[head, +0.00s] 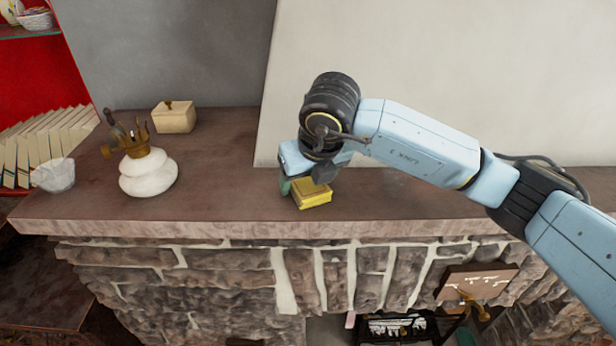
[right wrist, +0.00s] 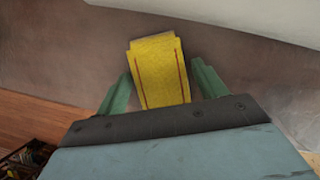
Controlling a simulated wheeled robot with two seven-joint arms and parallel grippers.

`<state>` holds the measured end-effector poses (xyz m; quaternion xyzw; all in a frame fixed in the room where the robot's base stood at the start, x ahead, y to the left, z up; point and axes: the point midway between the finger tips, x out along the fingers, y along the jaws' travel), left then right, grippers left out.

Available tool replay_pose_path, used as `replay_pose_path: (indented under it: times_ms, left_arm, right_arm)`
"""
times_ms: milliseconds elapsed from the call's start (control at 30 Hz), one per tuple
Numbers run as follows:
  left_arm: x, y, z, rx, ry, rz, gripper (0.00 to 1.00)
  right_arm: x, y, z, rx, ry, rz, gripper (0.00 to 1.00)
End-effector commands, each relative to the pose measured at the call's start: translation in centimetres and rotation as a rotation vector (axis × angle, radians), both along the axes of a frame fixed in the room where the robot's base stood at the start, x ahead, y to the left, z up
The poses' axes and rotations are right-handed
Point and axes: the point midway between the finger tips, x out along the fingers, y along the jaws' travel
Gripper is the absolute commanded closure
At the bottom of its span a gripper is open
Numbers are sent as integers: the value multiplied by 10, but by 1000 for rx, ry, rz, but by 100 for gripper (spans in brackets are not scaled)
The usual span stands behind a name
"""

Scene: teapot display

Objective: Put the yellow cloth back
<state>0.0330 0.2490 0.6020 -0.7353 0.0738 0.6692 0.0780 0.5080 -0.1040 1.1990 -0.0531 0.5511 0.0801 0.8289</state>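The yellow cloth (head: 313,198), a folded block-like bundle, lies on the brown mantel shelf (head: 400,205) near its front edge. My right gripper (head: 303,184) is low over the cloth and partly hides it. In the right wrist view, the yellow cloth (right wrist: 158,68), with thin red lines, lies between the two green fingers of my right gripper (right wrist: 162,72). The fingers are spread, with a small gap visible on each side of the cloth. My left gripper is not in view.
A pale panel (head: 430,60) rises behind the arm. The shelf between pot and cloth is clear.

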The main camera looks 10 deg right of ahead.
Motion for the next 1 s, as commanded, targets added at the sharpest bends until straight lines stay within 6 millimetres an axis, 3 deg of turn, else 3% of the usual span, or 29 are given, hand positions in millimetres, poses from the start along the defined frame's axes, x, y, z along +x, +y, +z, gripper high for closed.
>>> replay_pose_path:
  times_ms: [433, 1000]
  left_arm:
    - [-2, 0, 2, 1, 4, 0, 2]
    - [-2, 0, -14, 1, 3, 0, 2]
  right_arm:
    - [-1, 0, 7, 1, -2, 0, 23]
    - [-41, -8, 103, 1, -2, 0, 23]
